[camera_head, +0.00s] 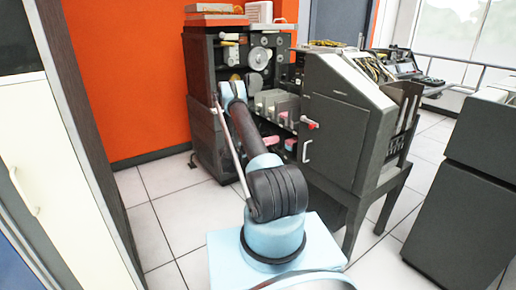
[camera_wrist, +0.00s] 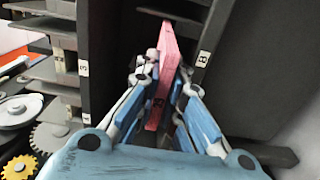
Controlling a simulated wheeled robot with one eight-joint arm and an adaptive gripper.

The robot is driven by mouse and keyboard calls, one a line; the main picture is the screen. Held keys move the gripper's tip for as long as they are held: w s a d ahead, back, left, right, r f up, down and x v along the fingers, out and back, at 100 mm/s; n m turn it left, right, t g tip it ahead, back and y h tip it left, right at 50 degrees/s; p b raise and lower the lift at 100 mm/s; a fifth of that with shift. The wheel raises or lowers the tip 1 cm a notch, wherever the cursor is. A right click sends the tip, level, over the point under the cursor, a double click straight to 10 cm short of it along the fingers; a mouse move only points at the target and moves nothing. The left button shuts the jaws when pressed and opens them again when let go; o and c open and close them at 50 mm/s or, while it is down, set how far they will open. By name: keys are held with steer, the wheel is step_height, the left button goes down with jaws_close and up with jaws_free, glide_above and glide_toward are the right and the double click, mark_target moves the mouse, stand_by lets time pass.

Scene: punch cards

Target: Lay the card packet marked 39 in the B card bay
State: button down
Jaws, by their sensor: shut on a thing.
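My gripper (camera_wrist: 166,76) is shut on a flat pink-red card packet (camera_wrist: 169,45) in the wrist view. The packet stands on edge between the blue fingers, its far end reaching beyond the fingertips. A small dark mark shows on its near part, too small to read surely. Ahead are dark bays with shelves (camera_wrist: 176,20). A small white label (camera_wrist: 203,59) sits on the upright just right of the packet, and another label (camera_wrist: 84,68) on the upright to the left; their letters are unclear. I cannot tell whether the packet touches a bay. In the head view the gripper is hidden.
Gears and discs (camera_wrist: 48,138) lie close on the left in the wrist view. In the head view, the dark machine (camera_head: 203,75) stands behind my arm, a grey cabinet (camera_head: 335,125) to its right. White floor (camera_head: 180,215) is open at left.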

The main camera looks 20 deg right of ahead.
steer(key=shift+x, duration=7.4)
steer(key=shift+f, duration=0.1)
steer(key=shift+f, duration=0.1)
steer(key=shift+f, duration=0.75)
steer(key=c, duration=1.7)
jaws_free()
steer(key=shift+o, duration=0.2)
steer(key=shift+s, duration=0.1)
steer(key=v, duration=1.2)
